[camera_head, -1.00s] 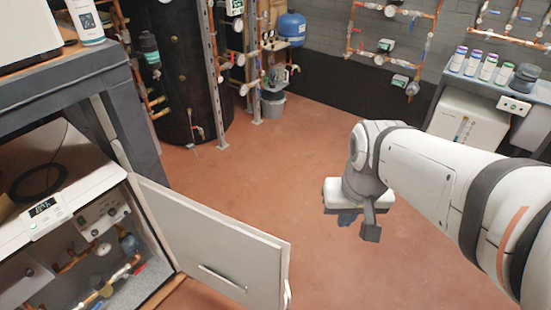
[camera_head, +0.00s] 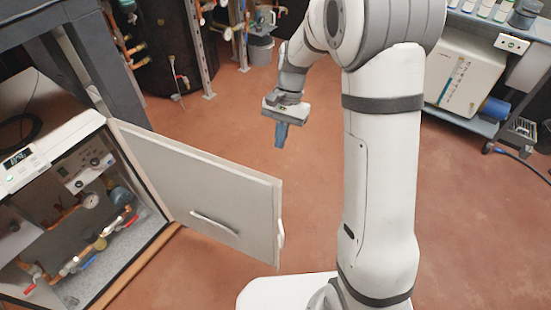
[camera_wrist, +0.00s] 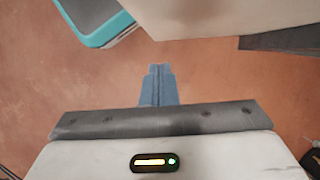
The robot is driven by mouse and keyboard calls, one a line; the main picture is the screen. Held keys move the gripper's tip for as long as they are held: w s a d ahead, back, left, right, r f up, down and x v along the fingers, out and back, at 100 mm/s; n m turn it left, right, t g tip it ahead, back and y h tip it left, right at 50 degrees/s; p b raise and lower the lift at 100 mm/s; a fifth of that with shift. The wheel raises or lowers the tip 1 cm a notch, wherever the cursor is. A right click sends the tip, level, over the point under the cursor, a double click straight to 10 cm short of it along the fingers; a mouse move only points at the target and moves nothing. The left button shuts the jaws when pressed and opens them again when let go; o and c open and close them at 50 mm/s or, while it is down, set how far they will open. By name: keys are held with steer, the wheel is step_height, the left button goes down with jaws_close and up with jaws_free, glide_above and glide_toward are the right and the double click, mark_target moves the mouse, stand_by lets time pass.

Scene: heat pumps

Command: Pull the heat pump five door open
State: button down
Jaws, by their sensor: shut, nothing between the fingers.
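The heat pump door (camera_head: 205,185) is a light panel that stands swung wide open from the white cabinet (camera_head: 75,215) at the left in the head view. A bar handle (camera_head: 214,222) is on its face and a white grip (camera_head: 281,233) is on its free edge. My gripper (camera_head: 281,139) hangs above the floor behind and to the right of the door, apart from it. Its blue fingers (camera_wrist: 159,86) are together and empty in the wrist view.
The open cabinet shows copper pipes, valves and a gauge (camera_head: 90,201). A dark frame (camera_head: 65,60) stands over it. A bench (camera_head: 480,115) with a white unit is at the right. A grey bucket (camera_head: 262,50) stands at the back. The red floor between is clear.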

mark_target(269, 178)
steer(key=s+a+f, duration=0.1)
steer(key=s+f, duration=0.1)
steer(key=s+a+f+b, duration=0.1)
steer(key=s+f, duration=0.1)
steer(key=f, duration=0.1)
steer(key=s+a+f, duration=0.1)
steer(key=s+f, duration=0.1)
steer(key=f, duration=0.1)
steer(key=shift+s+a+f, duration=0.2)
steer(key=shift+s+f, duration=0.05)
steer(key=shift+s, duration=0.05)
